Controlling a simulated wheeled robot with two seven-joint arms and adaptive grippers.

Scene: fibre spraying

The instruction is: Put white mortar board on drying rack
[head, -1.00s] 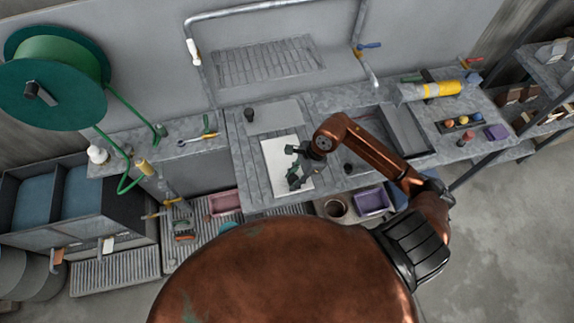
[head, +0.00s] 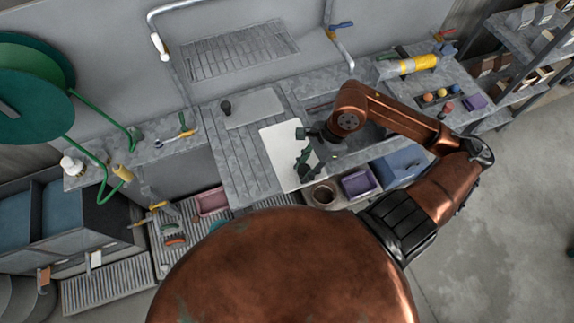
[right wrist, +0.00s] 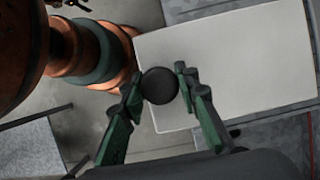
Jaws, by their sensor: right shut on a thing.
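The white mortar board (head: 282,150) is a pale flat rectangle over the ribbed counter in the head view. It also fills the upper right of the right wrist view (right wrist: 235,60). My right gripper (head: 304,148) is at the board's right side. In the right wrist view its green fingers close on a round black knob (right wrist: 160,86) near the board's edge. A ribbed slatted surface (head: 238,170) lies left of the board, and a slatted panel (head: 240,50) is on the wall behind. I cannot tell which is the drying rack. My left gripper is out of view.
A grey board (head: 255,112) with a black knob lies behind the white board. A purple tub (head: 358,182) and a brown bucket (head: 323,195) stand below the counter front. A pipe frame (head: 170,70) stands at the back. Coloured balls (head: 440,95) sit at right.

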